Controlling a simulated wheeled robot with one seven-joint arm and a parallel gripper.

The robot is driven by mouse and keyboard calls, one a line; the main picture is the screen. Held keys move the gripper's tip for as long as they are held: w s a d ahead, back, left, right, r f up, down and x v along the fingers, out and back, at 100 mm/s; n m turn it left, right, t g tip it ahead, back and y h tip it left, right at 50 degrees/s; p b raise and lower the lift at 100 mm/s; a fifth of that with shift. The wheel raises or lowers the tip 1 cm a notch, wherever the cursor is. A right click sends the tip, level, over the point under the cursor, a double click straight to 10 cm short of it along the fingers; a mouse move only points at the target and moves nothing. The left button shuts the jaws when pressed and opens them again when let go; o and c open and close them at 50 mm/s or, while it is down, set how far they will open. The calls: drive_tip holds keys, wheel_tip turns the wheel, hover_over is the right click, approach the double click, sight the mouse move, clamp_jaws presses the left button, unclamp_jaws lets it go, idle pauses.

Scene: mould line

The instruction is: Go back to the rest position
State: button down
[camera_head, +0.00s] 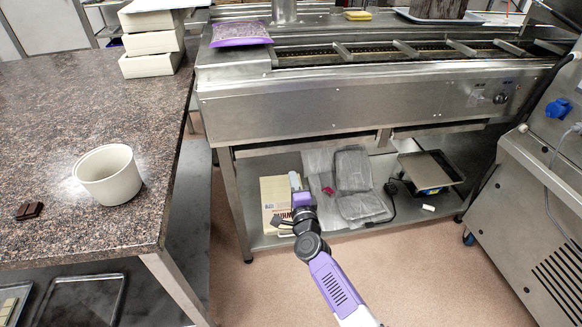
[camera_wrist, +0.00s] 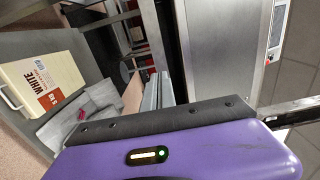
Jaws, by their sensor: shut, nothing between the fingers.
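My purple arm reaches up from the bottom of the head view, in front of the steel line's lower shelf. In the wrist view my gripper's purple housing and black bar fill the lower part.
A dark stone counter (camera_head: 70,107) on the left holds a white tub (camera_head: 108,175), chocolate pieces (camera_head: 30,211) and stacked white boxes (camera_head: 151,42). The steel line (camera_head: 350,100) crosses the back; its shelf holds a cream box (camera_wrist: 42,85). A steel machine (camera_head: 535,190) stands right. Floor is clear between.

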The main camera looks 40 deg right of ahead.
drive_tip(key=shift+v, duration=0.8)
drive_tip(key=s+a+r+n+t+y, duration=0.25)
drive_tip(key=s+a+r+n, duration=0.4)
drive_tip(key=n, duration=0.35)
drive_tip(key=s+a+r+n+g+y, duration=0.1)
drive_tip(key=s+a+n, duration=0.4)
drive_tip(key=s, duration=0.6)
drive_tip(key=s+a+r+n+y+p, duration=0.1)
drive_tip(key=s+a+r+n+y, duration=0.3)
drive_tip(key=s+a, duration=0.4)
drive_tip(key=s+a+r+n+g+y, duration=0.1)
drive_tip(key=s+a+n, duration=0.4)
drive_tip(key=s, duration=1)
drive_tip(key=shift+a+r+n+g+y, duration=0.4)
drive_tip(key=shift+a+r+y, duration=0.25)
drive_tip(key=shift+a+y, duration=0.1)
